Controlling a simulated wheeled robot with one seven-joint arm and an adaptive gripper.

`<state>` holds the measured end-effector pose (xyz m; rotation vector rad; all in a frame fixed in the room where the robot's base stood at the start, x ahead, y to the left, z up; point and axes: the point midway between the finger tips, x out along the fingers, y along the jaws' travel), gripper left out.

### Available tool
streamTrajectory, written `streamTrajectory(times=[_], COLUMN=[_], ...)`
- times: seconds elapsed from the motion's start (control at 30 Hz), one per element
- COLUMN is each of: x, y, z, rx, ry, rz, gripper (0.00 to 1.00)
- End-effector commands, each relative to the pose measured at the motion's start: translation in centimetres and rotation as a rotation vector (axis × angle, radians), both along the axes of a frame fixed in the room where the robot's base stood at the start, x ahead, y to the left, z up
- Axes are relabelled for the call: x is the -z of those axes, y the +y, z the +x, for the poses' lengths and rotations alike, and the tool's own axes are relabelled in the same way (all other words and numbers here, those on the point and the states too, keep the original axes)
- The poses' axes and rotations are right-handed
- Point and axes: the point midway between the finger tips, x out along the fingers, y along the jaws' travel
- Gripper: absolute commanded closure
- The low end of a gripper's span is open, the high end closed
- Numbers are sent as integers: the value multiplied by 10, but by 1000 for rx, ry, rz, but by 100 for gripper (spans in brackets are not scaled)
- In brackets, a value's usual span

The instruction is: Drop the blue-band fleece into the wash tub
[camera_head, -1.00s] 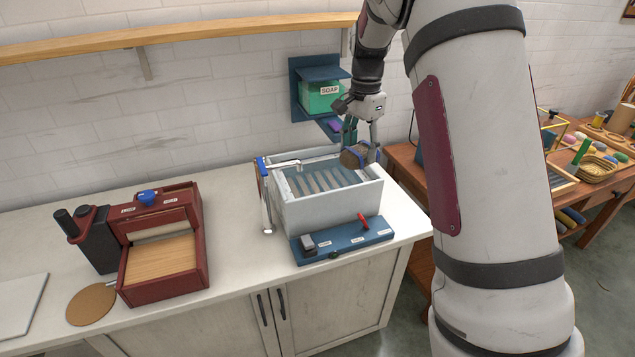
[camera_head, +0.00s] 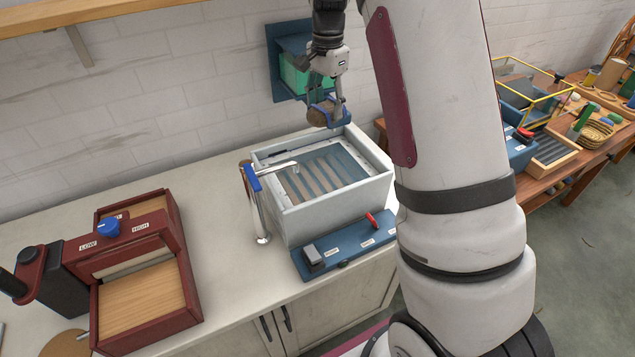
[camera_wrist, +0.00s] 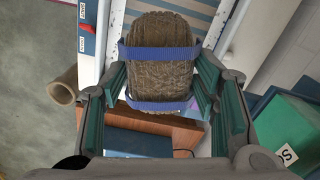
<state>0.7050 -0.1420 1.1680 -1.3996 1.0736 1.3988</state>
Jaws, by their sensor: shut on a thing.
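The blue-band fleece is a brown, rounded bundle with blue bands (camera_wrist: 160,75); it also shows in the head view (camera_head: 322,115). My gripper (camera_head: 328,108) is shut on it, one finger on each side in the wrist view. The gripper holds the fleece above the far rim of the wash tub. The wash tub (camera_head: 288,222) is a pale grey box with a slatted inside, standing on the counter. In the wrist view part of the tub's inside shows beyond the fleece.
A tap with a blue handle (camera_head: 254,184) stands at the tub's left. A blue panel with a red lever (camera_head: 345,243) is in front. A soap shelf (camera_head: 287,60) is on the wall behind my gripper. A red roller machine (camera_head: 150,262) stands left on the counter.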

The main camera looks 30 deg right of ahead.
Motion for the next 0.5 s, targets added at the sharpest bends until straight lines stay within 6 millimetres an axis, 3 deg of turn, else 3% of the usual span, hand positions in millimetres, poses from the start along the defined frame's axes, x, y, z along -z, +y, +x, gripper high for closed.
streamTrajectory(times=[0.2, 0.5], x=[26, 44], y=[0, 0], z=[0, 0], rx=[1, 0], ry=[2, 2], rz=[1, 0], gripper=[67, 67])
